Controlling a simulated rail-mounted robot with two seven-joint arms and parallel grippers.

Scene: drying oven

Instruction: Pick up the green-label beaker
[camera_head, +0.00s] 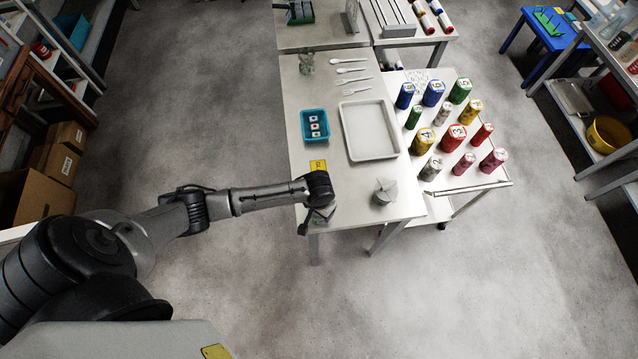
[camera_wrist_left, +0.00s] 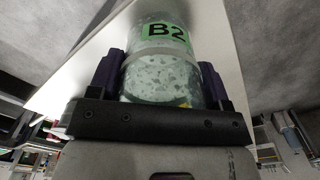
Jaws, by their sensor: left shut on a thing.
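The green-label beaker (camera_wrist_left: 160,75) is clear glass with a green label reading B2, and it fills the middle of the left wrist view. My left gripper (camera_wrist_left: 158,88) is shut on it, with a dark finger on each side of the glass. In the head view my left gripper (camera_head: 319,213) is at the near left corner of the white table (camera_head: 350,212). There the beaker is mostly hidden under my wrist. I cannot tell whether its base touches the table. My right gripper is not in view.
A cart (camera_head: 470,188) with several coloured cylinders adjoins on the right.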

